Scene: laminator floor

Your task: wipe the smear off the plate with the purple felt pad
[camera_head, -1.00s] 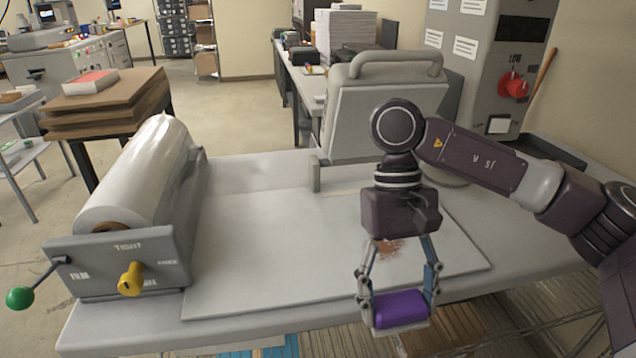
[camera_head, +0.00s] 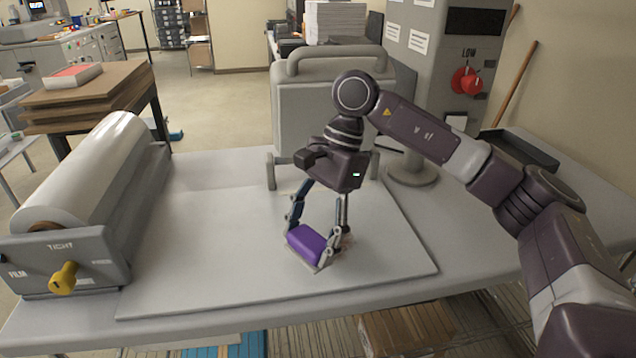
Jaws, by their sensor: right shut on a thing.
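My right gripper (camera_head: 314,243) is shut on the purple felt pad (camera_head: 307,242), with the pad between its fingertips. The pad is low over the light grey plate (camera_head: 200,265), near the plate's middle right; I cannot tell whether it touches the surface. A small part of the brownish smear (camera_head: 347,240) shows just right of the gripper's right finger. The rest of the smear is hidden behind the finger and pad. My left gripper is not in view.
A film roll (camera_head: 85,180) in its holder with a yellow knob (camera_head: 64,278) stands at the left. A grey machine with a handle (camera_head: 300,100) stands behind the plate.

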